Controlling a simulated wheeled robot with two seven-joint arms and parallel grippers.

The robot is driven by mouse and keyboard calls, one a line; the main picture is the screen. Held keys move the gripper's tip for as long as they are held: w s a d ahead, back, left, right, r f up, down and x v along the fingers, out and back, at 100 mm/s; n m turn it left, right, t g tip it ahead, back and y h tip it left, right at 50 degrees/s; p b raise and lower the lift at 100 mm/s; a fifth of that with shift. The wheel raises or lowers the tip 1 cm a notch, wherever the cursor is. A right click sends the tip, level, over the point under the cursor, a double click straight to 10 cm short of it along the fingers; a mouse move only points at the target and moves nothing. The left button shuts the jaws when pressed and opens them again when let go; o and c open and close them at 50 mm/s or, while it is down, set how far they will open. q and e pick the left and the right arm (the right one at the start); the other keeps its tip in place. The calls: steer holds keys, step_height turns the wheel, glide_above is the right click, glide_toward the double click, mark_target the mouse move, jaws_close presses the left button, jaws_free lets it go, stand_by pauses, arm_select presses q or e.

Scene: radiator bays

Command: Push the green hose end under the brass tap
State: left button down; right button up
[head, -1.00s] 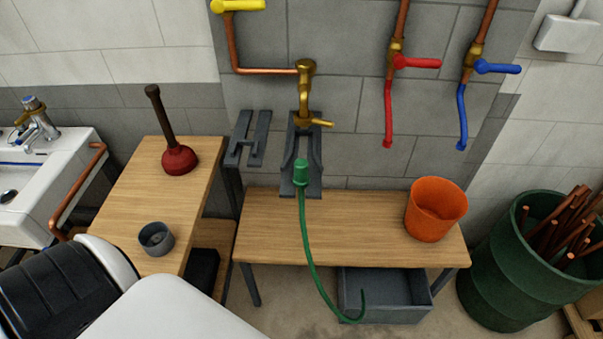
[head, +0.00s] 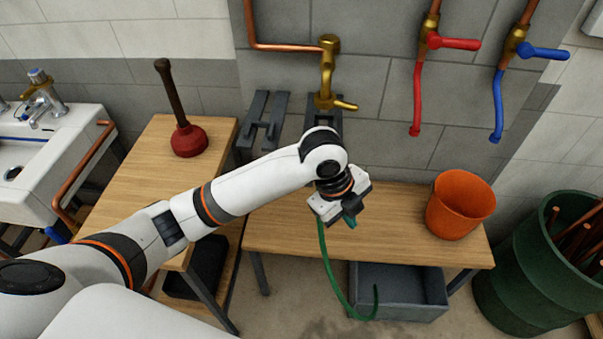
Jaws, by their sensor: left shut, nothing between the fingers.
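The brass tap (head: 327,70) is fixed to the grey wall, above a dark bracket partly covered by my arm. The green hose (head: 331,277) hangs over the front edge of the bench and curves down to the grey bin. Its upper end is hidden behind my left arm and gripper, so I cannot tell whether they touch. My left gripper (head: 346,212) points down over the bench, in front of and below the tap, with its fingers shut and empty. A small teal-green part shows beside the fingers; I cannot tell what it belongs to. My right gripper is out of view.
An orange bucket (head: 460,205) stands on the right of the bench (head: 400,232). Red (head: 416,100) and blue (head: 497,105) hoses hang from valves above it. A plunger (head: 187,138) stands on the left bench. A grey bin (head: 412,290) sits below, and a green barrel (head: 530,285) at right.

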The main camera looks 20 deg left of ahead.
arm_select(q)
steer(key=w+a+r+m+g+y, duration=0.1)
steer(key=w+a+r+m+y, duration=0.25)
steer(key=a+r+m, duration=0.6)
steer(key=w+f+n+p, duration=0.1)
steer(key=w+f, duration=0.2)
steer(key=f, duration=0.5)
steer(key=shift+d, duration=0.2)
steer(key=shift+w, duration=0.1)
